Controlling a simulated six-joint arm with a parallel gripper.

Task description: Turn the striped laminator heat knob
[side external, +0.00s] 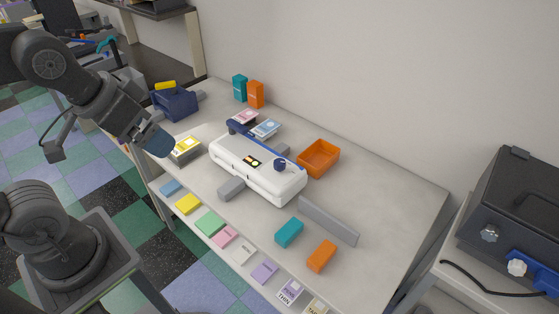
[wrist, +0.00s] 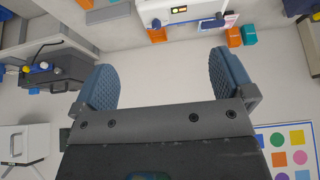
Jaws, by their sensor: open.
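The white laminator (side external: 245,178) lies on the worktable in the side view, with a blue bar along its back edge. A small dark blue knob (side external: 280,162) stands on its top near the right end. I cannot make out stripes on it at this size. The laminator (wrist: 190,9) is cut off at the top edge of the wrist view, where a small dark blue knob (wrist: 156,23) shows. My gripper (side external: 158,142) is left of the laminator, above the table's left part, and apart from it. Its blue fingers stand wide apart and empty in the wrist view (wrist: 166,80).
An orange tray (side external: 319,158) is behind the laminator's right end. A grey bar (side external: 328,221), a teal box (side external: 289,233) and an orange box (side external: 321,256) lie to its right. Several coloured pads line the front edge. The table's far right (side external: 400,200) is clear.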

